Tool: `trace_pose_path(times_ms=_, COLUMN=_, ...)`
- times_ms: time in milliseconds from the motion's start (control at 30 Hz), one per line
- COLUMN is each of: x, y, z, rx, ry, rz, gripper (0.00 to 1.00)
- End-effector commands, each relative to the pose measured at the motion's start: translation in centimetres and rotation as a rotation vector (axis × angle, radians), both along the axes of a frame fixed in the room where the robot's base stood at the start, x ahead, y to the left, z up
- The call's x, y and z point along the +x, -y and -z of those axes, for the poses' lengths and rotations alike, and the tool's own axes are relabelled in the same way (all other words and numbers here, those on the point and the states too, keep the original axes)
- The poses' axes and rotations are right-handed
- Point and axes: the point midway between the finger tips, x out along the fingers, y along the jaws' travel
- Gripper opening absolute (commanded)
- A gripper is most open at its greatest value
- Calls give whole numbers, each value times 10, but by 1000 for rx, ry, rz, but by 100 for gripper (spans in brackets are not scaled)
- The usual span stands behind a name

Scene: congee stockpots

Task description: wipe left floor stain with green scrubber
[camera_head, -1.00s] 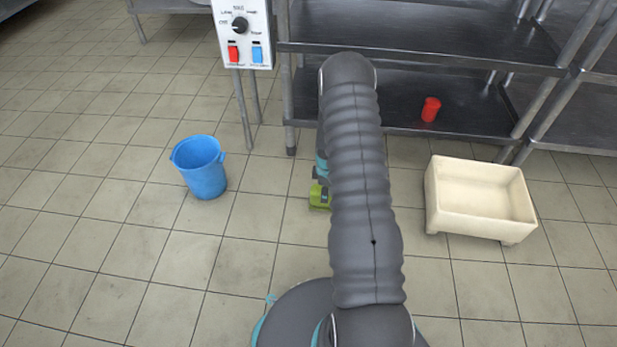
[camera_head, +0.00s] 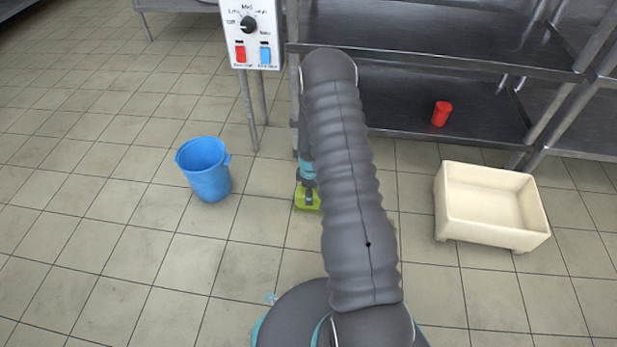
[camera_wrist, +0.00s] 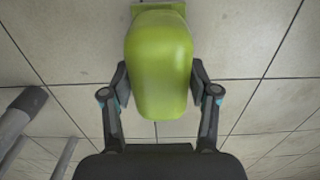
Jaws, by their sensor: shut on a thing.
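My gripper (camera_wrist: 160,92) is shut on the green scrubber (camera_wrist: 158,60), one finger on each side of its rounded body in the wrist view. In the head view the green scrubber (camera_head: 308,198) shows just left of my arm, low over the tiles, and my gripper (camera_head: 308,187) is partly hidden behind my arm. I cannot tell whether the scrubber touches the floor. No clear stain stands out on the floor; any stain under the scrubber or my arm is hidden.
A blue bucket (camera_head: 206,172) stands on the floor to the left. A cream basin (camera_head: 490,207) stands to the right. A metal shelf (camera_head: 430,95) with a red canister (camera_head: 441,114) is behind. A control box (camera_head: 250,35) stands on legs.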

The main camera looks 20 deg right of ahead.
Motion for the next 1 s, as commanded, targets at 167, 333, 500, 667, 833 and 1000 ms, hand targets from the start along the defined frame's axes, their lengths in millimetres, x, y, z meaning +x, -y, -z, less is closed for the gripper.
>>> trace_pose_path(times_ms=167, x=1, y=-3, z=-31, rx=-1, ry=1, rz=-6, gripper=27)
trace_pose_path(times_ms=333, x=2, y=-6, z=-46, rx=-1, ry=1, rz=-11, gripper=27)
trace_pose_path(times_ms=500, x=2, y=-6, z=-61, rx=-1, ry=1, rz=-12, gripper=27)
trace_pose_path(times_ms=667, x=1, y=-6, z=-75, rx=0, ry=0, rz=-12, gripper=27)
trace_pose_path(times_ms=833, x=1, y=-6, z=-82, rx=0, ry=0, rz=-12, gripper=27)
trace_pose_path(times_ms=1000, x=1, y=-6, z=-82, rx=0, ry=0, rz=-12, gripper=27)
